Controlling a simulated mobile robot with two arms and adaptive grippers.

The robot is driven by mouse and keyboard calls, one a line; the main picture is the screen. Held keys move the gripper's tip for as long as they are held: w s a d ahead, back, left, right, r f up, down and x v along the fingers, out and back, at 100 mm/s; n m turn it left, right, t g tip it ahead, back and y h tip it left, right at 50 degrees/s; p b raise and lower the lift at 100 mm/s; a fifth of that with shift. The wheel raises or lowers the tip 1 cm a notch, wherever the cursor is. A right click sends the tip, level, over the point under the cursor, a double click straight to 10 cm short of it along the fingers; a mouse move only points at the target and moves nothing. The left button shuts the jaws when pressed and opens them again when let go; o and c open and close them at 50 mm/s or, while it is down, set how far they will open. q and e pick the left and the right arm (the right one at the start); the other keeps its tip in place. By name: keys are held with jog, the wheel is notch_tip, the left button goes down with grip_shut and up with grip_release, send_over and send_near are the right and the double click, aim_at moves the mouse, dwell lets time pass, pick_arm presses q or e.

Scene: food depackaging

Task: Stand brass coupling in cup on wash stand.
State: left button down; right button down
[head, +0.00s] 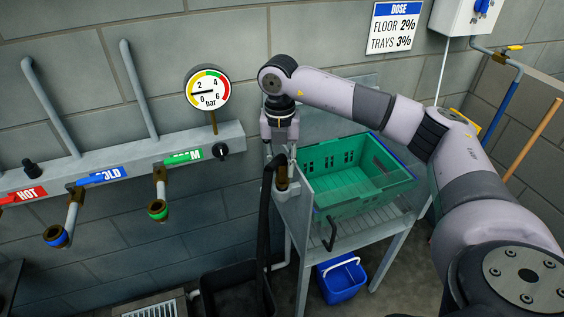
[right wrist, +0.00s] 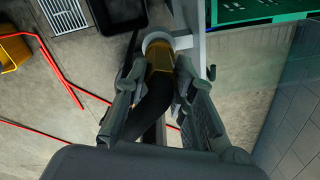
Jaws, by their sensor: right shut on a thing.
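My right gripper (head: 282,158) points down at the left edge of the wash stand (head: 300,222). In the right wrist view its fingers (right wrist: 157,80) are closed on the brass coupling (right wrist: 159,54) near where the black hose (right wrist: 150,104) joins it. The coupling (head: 283,178) also shows below the gripper in the head view. A pale round cup (right wrist: 156,37) on the stand's side sits at the coupling's far end and seems to surround it. How deep the coupling sits is hidden. My left gripper is out of view.
A green crate (head: 328,196) stands on the wash stand, right of the gripper. The hose (head: 265,215) hangs down toward a black tub (head: 228,297). A blue bucket (head: 341,280) is under the stand. Wall pipes with valves (head: 158,208) are at left.

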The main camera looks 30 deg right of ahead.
jog(key=shift+f, duration=0.2)
jog(key=shift+f+b, duration=0.4)
jog(key=shift+b, duration=0.05)
jog(key=shift+f, duration=0.2)
dwell(0.7)
jog(key=c, duration=1.3)
grip_release()
